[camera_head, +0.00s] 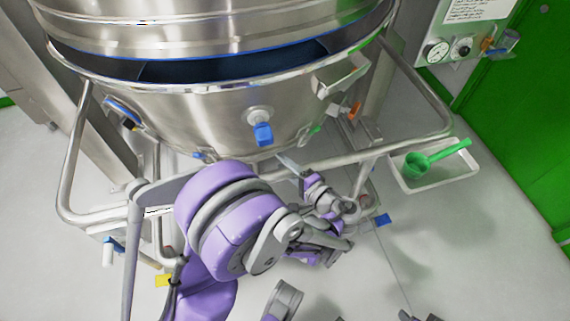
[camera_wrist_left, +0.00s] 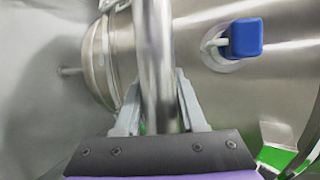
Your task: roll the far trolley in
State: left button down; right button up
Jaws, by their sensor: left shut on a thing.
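The trolley's round steel bowl (camera_head: 200,118) sits in a tubular steel frame with a push rail (camera_head: 405,143) around its front. A blue knob (camera_head: 262,134) is on the bowl's front wall; it also shows at the upper right of the left wrist view (camera_wrist_left: 244,38). My left gripper (camera_head: 291,166) is shut on the rail, just below and right of the blue knob. In the left wrist view the rail (camera_wrist_left: 158,60) runs between the two fingers of my left gripper (camera_wrist_left: 158,108). My purple left arm hides part of the frame and its lower legs. My right gripper is not visible.
A larger steel vessel (camera_head: 200,28) stands above the bowl, with a dark gap between them. A white tray (camera_head: 440,181) with a green scoop (camera_head: 440,156) is at the right. A gauge panel (camera_head: 462,30) and green door (camera_head: 525,105) are beyond. Pale floor is open at lower right.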

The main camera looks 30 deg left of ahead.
pick_arm(q)
jog(key=shift+w+a+r, duration=0.1)
jog(key=shift+w+a, duration=0.9)
jog(key=shift+a, duration=0.15)
jog(key=c, duration=0.5)
grip_release()
jog(key=shift+s, duration=0.1)
jog(key=shift+d, duration=0.15)
jog(key=p+v, duration=0.1)
jog(key=v, duration=0.9)
jog(key=shift+d+p, duration=0.3)
jog(key=shift+p, duration=0.05)
